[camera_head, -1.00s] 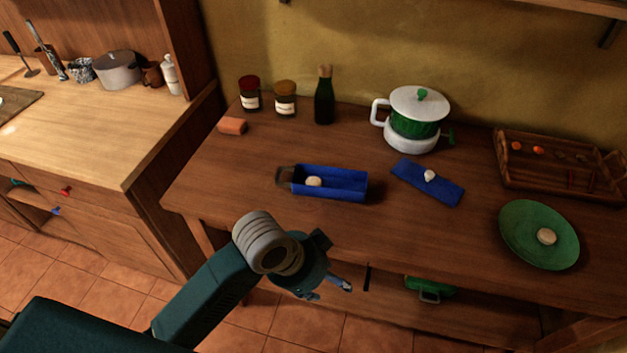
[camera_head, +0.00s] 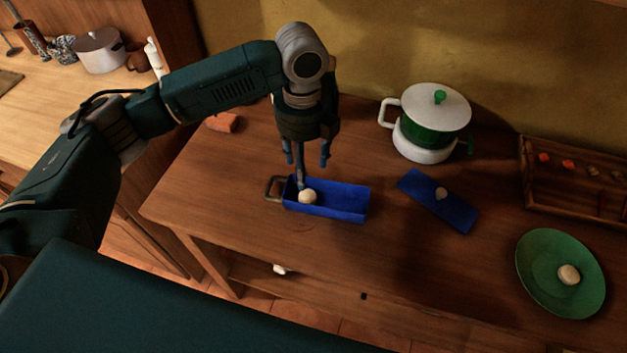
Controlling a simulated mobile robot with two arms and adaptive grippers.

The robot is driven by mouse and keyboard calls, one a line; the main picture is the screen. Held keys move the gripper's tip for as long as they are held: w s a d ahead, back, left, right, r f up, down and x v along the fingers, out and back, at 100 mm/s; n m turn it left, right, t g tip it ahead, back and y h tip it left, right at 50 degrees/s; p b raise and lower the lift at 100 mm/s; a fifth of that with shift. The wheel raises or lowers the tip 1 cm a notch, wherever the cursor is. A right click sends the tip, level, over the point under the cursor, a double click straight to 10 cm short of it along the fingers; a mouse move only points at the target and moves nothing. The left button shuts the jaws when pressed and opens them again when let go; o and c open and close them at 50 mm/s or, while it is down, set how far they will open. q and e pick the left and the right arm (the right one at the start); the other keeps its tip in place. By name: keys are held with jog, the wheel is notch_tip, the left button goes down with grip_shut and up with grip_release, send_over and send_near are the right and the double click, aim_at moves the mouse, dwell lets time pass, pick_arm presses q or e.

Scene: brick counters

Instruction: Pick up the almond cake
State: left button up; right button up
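A small round pale cake (camera_head: 308,197) lies in the left part of a blue rectangular tray (camera_head: 345,203) with a handle at its left end. Another pale round piece (camera_head: 568,275) lies on a green plate (camera_head: 535,293) at the right. I cannot tell from looks alone which is the almond cake. My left gripper (camera_head: 311,168) points down over the left part of the tray, fingers apart and empty. One fingertip is close to the cake in the tray; I cannot tell whether they touch. My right gripper is not in view.
A white and green pot (camera_head: 432,125) stands at the back. A wooden tray (camera_head: 560,202) is at the far right. An orange block (camera_head: 222,122) lies behind my arm.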

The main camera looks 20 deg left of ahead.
aim_at(308, 197)
pick_arm(q)
jog(key=f, duration=0.1)
jog(key=s+f, duration=0.1)
jog(key=f, duration=0.2)
jog(key=shift+s+p, duration=0.4)
jog(key=shift+w+d+f, duration=0.1)
jog(key=shift+w+f, duration=0.1)
jog(key=shift+f, duration=0.1)
jog(key=f, duration=0.1)
jog(key=f+p, duration=0.1)
jog(key=f, duration=0.1)
jog(key=f+p, duration=0.1)
jog(key=shift+w+d+f, duration=0.15)
jog(key=shift+d, duration=0.25)
jog(key=shift+f, duration=0.45)
jog(key=shift+c, duration=0.5)
jog(key=c, duration=0.9)
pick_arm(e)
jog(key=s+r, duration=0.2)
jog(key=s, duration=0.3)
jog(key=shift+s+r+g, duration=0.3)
